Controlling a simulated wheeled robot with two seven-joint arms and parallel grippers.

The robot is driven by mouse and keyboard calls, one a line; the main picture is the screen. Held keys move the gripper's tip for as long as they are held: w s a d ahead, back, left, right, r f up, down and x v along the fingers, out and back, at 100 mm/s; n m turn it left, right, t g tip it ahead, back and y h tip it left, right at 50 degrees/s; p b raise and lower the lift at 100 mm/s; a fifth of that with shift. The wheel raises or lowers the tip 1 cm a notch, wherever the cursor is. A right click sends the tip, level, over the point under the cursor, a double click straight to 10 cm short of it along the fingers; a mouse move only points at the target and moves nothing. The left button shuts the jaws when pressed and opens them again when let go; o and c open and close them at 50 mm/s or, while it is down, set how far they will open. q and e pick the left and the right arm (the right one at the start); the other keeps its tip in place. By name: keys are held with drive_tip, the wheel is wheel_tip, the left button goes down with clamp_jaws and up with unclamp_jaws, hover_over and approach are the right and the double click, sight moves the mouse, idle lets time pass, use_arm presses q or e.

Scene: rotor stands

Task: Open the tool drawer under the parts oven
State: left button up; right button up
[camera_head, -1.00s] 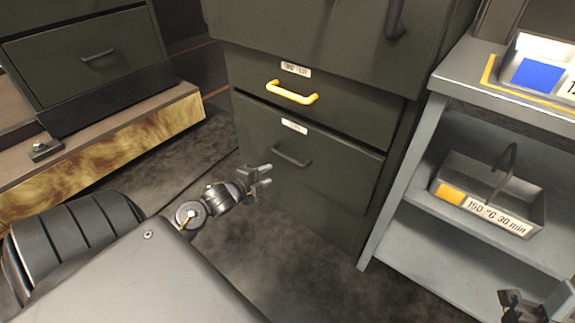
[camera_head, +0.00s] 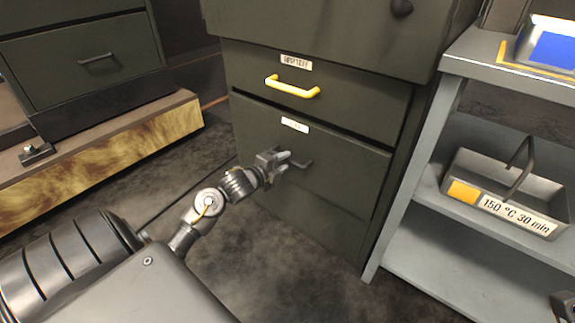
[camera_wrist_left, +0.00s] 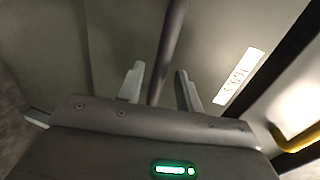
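The dark green parts oven (camera_head: 320,30) stands at the centre, with two shut drawers under it. The upper drawer (camera_head: 370,110) has a yellow handle (camera_head: 292,88). The lower drawer (camera_head: 340,180) has a dark handle (camera_head: 301,163) and a white label (camera_head: 295,125), too small to read surely. My left gripper (camera_head: 284,160) is at the left end of the dark handle. In the left wrist view its fingers (camera_wrist_left: 160,85) are open, with the dark handle bar (camera_wrist_left: 168,45) between them, apart from both. Part of my right gripper (camera_head: 563,306) shows at the lower right edge; its fingers are unclear.
A grey shelf unit (camera_head: 455,205) stands close on the right, holding a grey carrier (camera_head: 510,195) labelled "150 °C 30 min". Another drawer cabinet (camera_head: 85,75) and a low wood-fronted bench (camera_head: 110,150) are on the left. The floor before the drawers is clear.

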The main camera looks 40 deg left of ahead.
use_arm(q)
drive_tip(key=shift+b+x, duration=0.3)
drive_tip(key=shift+x, duration=1)
drive_tip(key=shift+c, duration=0.5)
clamp_jaws()
